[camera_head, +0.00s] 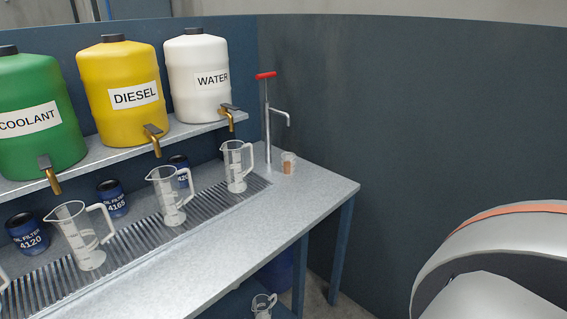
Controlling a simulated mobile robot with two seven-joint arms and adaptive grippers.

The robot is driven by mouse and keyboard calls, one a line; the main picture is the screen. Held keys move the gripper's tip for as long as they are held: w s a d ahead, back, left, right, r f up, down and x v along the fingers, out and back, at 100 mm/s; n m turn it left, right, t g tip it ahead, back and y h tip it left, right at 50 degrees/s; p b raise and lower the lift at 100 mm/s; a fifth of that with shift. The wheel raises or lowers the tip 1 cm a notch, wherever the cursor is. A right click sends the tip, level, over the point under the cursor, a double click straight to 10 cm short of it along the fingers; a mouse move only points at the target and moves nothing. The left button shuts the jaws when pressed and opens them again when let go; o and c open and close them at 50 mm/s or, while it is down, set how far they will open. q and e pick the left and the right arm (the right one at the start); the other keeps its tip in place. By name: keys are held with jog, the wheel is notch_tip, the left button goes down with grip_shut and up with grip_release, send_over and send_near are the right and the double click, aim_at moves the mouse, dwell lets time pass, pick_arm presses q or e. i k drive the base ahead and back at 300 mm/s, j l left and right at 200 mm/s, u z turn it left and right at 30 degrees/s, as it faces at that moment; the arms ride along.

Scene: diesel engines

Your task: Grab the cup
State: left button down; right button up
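A small clear cup (288,162) with something brownish in or behind it stands at the back right of the metal bench, beside the pump with a red handle. Clear measuring jugs with handles stand on the bench's slotted drain strip: one under the water tap (236,168), one under the diesel tap (169,197), and one under the coolant tap (84,238). Another clear jug (263,306) shows on the lower shelf. Neither gripper is in view. A white and grey rounded part with an orange stripe at the lower right looks like my own arm.
Green coolant (38,90), yellow diesel (112,75) and white water (196,88) tanks stand on a raised shelf with brass taps. Blue oil filters (112,199) stand behind the jugs. The front of the bench (260,225) is clear. The hand pump (267,120) rises near the wall.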

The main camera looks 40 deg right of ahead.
aim_at(288, 164)
jog(key=l+u, duration=0.3)
jog(key=l, duration=0.65)
jog(key=k+l+u, duration=0.1)
jog(key=l+u, duration=0.2)
jog(key=l, duration=0.65)
